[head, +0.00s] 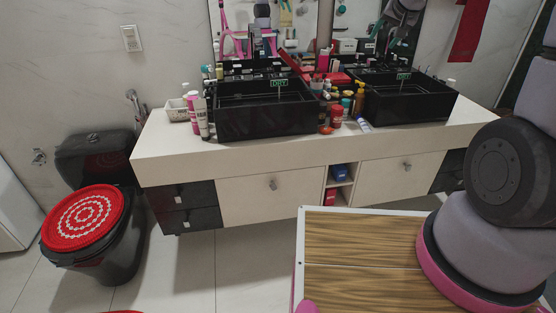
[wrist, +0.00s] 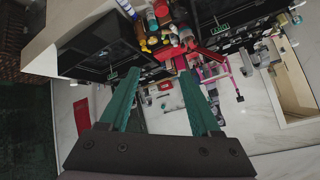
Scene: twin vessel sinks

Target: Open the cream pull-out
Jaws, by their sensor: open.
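The vanity has two cream fronts, a left cream front (head: 250,195) and a right cream front (head: 385,178). Each has a small metal knob, the left knob (head: 272,184) and the right knob (head: 406,166). Both fronts look closed and flush with the cabinet; I cannot tell which one is the pull-out. My gripper (wrist: 161,74) shows in the wrist view, with two teal fingers apart and nothing between them. It points toward the bottles and mirror above the counter, away from the fronts. The gripper itself is not directly visible in the head view.
Two black sinks, left (head: 265,118) and right (head: 410,105), stand on the counter (head: 170,140) with several bottles between them. Black drawers (head: 190,208) flank the cream fronts. A toilet with a red lid cover (head: 85,213) stands left. Floor before the left front is clear.

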